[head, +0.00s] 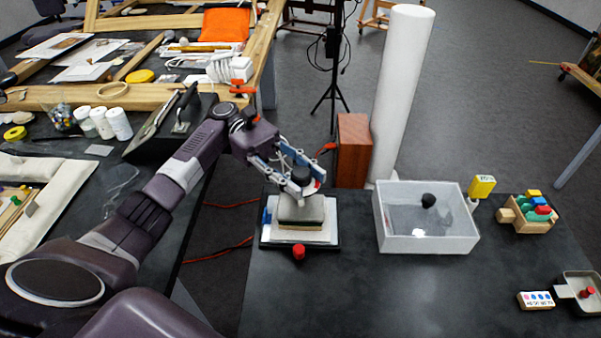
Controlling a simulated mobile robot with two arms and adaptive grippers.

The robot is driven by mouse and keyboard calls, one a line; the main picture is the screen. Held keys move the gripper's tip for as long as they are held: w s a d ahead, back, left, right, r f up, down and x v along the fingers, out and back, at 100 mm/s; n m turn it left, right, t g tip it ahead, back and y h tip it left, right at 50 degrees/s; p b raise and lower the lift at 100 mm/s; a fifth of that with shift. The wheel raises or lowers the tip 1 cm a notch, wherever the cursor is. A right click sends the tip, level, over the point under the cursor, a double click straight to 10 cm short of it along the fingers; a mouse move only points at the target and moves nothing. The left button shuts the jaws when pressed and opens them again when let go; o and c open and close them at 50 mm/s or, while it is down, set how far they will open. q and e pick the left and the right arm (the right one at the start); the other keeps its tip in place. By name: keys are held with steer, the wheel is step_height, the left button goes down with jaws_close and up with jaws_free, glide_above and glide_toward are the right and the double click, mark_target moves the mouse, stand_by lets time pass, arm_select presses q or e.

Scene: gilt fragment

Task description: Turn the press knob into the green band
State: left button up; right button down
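The press (302,211) is a small grey block on a white plate with a dark base, on the dark table at the middle. A dark round knob (303,188) is on top of it, partly hidden by my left gripper (302,180). The gripper's fingers are at the knob, one on its near left side and one behind it. I cannot tell whether they touch or grip it. A small white and red patch shows beside the knob; no green band can be made out. A red knob (299,252) sits at the front of the press base. My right gripper is not in view.
A clear-walled bin (425,240) with a dark round item stands right of the press. A wooden block (352,150) and a white roll (400,90) stand behind. A wooden rack (528,213) and a grey tray (580,288) are further right. The front table is clear.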

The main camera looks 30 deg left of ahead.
mark_target(302, 172)
arm_select(q)
steer(key=shift+o, duration=0.6)
steer(key=shift+r, duration=0.1)
steer(key=shift+a+r, duration=0.1)
step_height(302, 172, up, 10)
